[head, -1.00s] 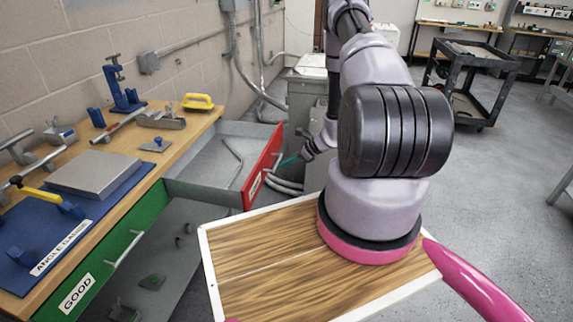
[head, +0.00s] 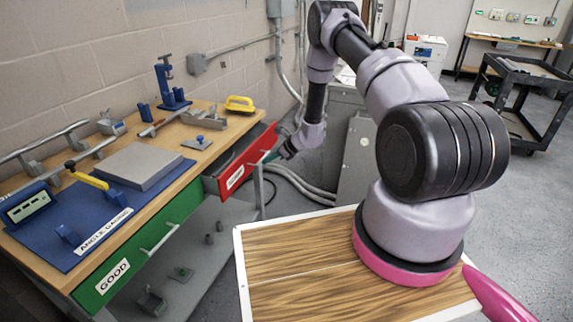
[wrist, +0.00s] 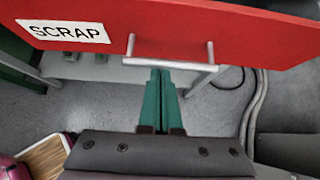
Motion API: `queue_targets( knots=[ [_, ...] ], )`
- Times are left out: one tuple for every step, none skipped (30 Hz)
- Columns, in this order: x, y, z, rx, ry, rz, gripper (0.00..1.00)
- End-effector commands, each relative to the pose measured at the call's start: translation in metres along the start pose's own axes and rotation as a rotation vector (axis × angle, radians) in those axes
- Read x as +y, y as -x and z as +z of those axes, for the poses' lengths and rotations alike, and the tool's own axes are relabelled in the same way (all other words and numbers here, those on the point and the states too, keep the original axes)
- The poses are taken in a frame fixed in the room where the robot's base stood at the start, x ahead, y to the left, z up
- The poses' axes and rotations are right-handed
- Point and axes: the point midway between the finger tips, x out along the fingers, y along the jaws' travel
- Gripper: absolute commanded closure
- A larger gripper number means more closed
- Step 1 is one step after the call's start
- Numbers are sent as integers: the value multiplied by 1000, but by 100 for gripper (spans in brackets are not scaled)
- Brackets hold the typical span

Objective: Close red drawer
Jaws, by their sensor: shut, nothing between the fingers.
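The red drawer (head: 246,160) stands partly open, its front out from the workbench and a strip of its grey side showing. In the wrist view its red front (wrist: 215,28) spans the top, with a white SCRAP label (wrist: 65,31) and a grey bar handle (wrist: 170,52). My gripper (wrist: 160,78) is shut and empty, its green fingers pointing at the drawer front near the handle. I cannot tell whether the fingertips touch the front or the handle. In the head view my gripper (head: 272,156) is small and close to the drawer's outer face.
The wooden workbench (head: 237,122) carries a blue mat, a grey plate, a yellow-handled tool and blue fixtures. A green GOOD drawer (head: 150,247) sits flush beside the red one. Grey conduits (head: 300,187) and a grey cabinet (head: 357,155) stand to the right.

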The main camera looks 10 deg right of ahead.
Motion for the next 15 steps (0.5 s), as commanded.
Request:
queue_targets(
  knots=[
    [1, -10, 9, -3, 5, 2, 100],
    [1, -15, 13, -2, 4, 2, 100],
    [1, -21, 19, -2, 5, 2, 100],
    [1, -26, 22, -2, 3, 2, 100],
    [1, -30, 26, -2, 4, 2, 100],
    [1, -35, 30, -1, 2, 1, 100],
    [1, -38, 33, -1, 3, 1, 100],
    [1, -42, 36, -2, 3, 1, 100],
    [1, -45, 40, -2, 1, 1, 100],
    [0, -48, 42, -2, 2, 1, 100],
    [0, -50, 44, -1, 2, 0, 100],
    [0, -53, 46, -1, 1, 0, 100],
    [0, -54, 48, -1, 1, 0, 100],
    [0, -56, 49, -1, 1, 1, 100],
    [0, -58, 51, -1, 1, 1, 100]
  ],
)
